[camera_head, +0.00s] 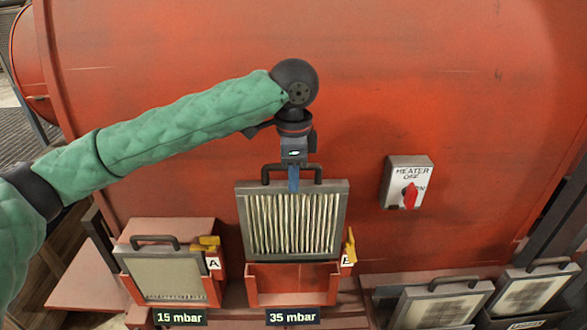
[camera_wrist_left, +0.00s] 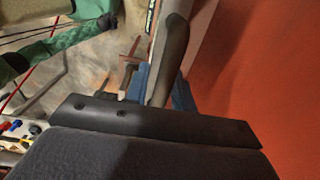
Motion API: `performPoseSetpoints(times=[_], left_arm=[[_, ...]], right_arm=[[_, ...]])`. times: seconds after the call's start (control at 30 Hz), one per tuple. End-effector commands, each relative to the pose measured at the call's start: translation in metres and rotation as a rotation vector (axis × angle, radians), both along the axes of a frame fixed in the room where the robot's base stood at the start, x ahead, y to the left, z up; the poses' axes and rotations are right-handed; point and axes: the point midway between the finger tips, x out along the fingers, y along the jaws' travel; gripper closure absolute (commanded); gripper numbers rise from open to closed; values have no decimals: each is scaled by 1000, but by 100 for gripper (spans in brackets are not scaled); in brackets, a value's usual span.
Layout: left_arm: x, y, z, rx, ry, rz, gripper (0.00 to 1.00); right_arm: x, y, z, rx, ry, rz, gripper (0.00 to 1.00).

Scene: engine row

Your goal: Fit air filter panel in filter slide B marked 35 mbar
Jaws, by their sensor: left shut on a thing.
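The air filter panel (camera_head: 293,222) is a grey frame with pale pleats and a black handle, upright in the head view. My left gripper (camera_head: 293,180) is shut on that handle from above. In the left wrist view the dark handle (camera_wrist_left: 172,55) lies between the blue fingers. Filter slide B (camera_head: 292,290) is an orange holder directly below the panel, marked 35 mbar (camera_head: 292,316). The panel's lower edge is at the slide's top opening; I cannot tell whether it has entered. A yellow lever (camera_head: 350,247) stands at the slide's right side, by the B label. My right gripper is out of view.
Slide A (camera_head: 163,283), marked 15 mbar, holds another panel at the left, with a yellow lever (camera_head: 206,244). A heater switch box (camera_head: 408,182) is on the red tank (camera_head: 450,80) behind. Two dirty-looking panels (camera_head: 440,306) (camera_head: 535,292) stand at the lower right.

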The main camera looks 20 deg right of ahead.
Motion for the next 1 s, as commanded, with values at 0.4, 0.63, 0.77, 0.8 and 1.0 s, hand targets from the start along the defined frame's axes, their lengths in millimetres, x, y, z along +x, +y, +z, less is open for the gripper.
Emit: performPoseSetpoints(times=[0.4,0.63,0.77,0.8,1.0], left_arm=[[0,0,-33,-1,-1,0,100],[0,0,-45,-1,0,-1,100],[0,0,-46,-1,-1,-1,100],[0,0,-47,-1,-1,-1,100],[0,0,-46,-1,-1,0,100]], right_arm=[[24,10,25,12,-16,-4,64],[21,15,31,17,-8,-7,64],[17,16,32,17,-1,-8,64],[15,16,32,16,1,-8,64],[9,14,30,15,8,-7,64]])
